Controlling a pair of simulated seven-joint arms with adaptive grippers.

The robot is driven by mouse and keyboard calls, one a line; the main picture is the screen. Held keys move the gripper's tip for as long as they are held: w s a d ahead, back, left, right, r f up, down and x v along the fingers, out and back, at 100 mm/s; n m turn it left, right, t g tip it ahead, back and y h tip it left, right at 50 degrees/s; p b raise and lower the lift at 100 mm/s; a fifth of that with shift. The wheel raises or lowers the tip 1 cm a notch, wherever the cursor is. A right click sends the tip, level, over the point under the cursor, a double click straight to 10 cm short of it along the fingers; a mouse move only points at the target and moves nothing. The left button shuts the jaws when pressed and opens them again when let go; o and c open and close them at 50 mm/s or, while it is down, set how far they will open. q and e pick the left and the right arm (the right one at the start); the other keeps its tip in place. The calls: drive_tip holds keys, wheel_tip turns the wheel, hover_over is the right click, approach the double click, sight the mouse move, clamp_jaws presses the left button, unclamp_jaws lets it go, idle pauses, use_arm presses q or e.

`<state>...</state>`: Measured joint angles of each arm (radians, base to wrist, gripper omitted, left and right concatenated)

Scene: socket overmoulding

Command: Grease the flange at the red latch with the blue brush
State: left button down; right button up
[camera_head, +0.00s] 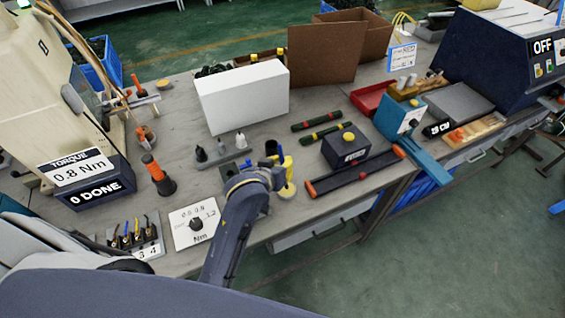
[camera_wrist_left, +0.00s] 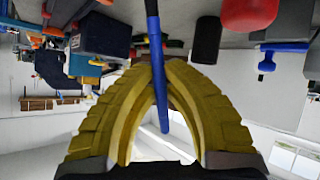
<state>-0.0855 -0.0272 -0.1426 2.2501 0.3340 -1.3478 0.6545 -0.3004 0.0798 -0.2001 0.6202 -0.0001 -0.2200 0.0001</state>
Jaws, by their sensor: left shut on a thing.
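My left gripper (camera_head: 284,166) is above the middle of the bench, with its yellow fingers close together. In the left wrist view its fingers (camera_wrist_left: 157,75) close around the slim handle of the blue brush (camera_wrist_left: 153,32). The brush end runs out of the top of that view, so its bristles are hidden. In the head view the brush is mostly covered by the gripper. A dark cup (camera_head: 271,148) stands close beside the gripper; a dark cylinder (camera_wrist_left: 207,40) shows in the wrist view. I cannot make out the flange or red latch surely. My right gripper is not in view.
A black box with a yellow button (camera_head: 345,146) and a dark bar with red ends (camera_head: 355,172) lie right of the gripper. A white box (camera_head: 243,96) stands behind. Small nozzles (camera_head: 221,147) and an orange-handled tool (camera_head: 156,174) are to the left.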

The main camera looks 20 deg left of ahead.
use_arm(q)
drive_tip(key=shift+f, duration=0.35)
idle(0.7)
drive_tip(key=shift+r, duration=3.55)
drive_tip(key=shift+f, duration=0.1)
drive_tip(key=shift+s+a+f, duration=0.25)
drive_tip(key=shift+s+f, duration=0.15)
drive_tip(key=shift+s, duration=0.05)
wheel_tip(320, 180, up, 9)
drive_tip(key=n+y, duration=0.1)
drive_tip(key=y, duration=0.1)
hover_over(280, 154)
drive_tip(key=w+a, duration=0.2)
drive_tip(key=a, duration=0.1)
drive_tip(key=shift+s, duration=0.2)
